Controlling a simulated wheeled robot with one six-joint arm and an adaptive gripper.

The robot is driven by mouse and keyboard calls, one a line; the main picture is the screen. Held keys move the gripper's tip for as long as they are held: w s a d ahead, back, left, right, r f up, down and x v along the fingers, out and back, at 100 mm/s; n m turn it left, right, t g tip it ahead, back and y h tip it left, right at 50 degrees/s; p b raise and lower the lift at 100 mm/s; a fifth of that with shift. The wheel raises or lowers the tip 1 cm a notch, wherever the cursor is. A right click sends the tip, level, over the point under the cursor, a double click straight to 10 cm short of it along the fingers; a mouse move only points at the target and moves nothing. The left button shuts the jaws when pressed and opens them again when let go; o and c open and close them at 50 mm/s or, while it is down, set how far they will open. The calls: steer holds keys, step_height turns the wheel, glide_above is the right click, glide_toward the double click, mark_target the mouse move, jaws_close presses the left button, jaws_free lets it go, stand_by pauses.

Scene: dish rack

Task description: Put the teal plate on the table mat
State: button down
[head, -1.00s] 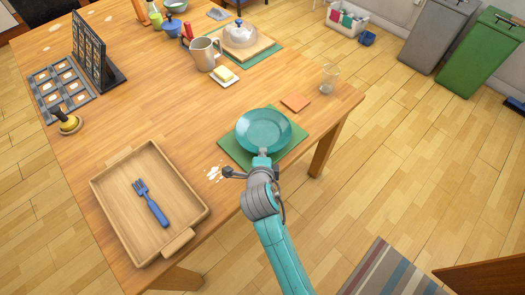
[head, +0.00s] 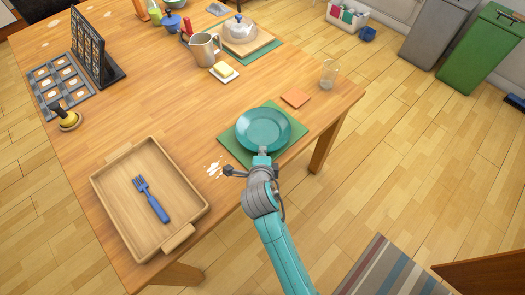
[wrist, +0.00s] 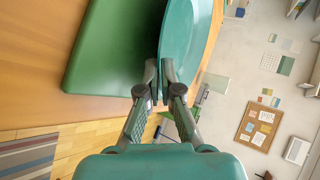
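The teal plate (head: 263,129) is over the green table mat (head: 235,150) near the table's front edge in the head view. My gripper (head: 263,155) holds the plate's near rim. In the wrist view, the gripper (wrist: 166,82) has its two fingers closed on the rim of the plate (wrist: 184,45), which shows nearly edge-on. The mat (wrist: 110,45) lies to the left of the plate there. The plate hides the mat's middle in the head view. I cannot tell whether the plate touches the mat.
A wooden tray (head: 116,186) with a blue fork (head: 151,200) stands to the left, beside a white spill (head: 214,168). An orange coaster (head: 295,98) and a clear glass (head: 329,73) are behind right. A butter dish (head: 224,73) and a jug (head: 203,49) stand farther back.

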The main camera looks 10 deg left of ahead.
steer(key=shift+f, duration=0.2)
stand_by(0.5)
steer(key=c, duration=1.2)
jaws_free()
steer(key=shift+c, duration=0.2)
steer(key=shift+f, duration=0.1)
steer(key=v, duration=1.2)
jaws_close()
steer(key=shift+d, duration=0.1)
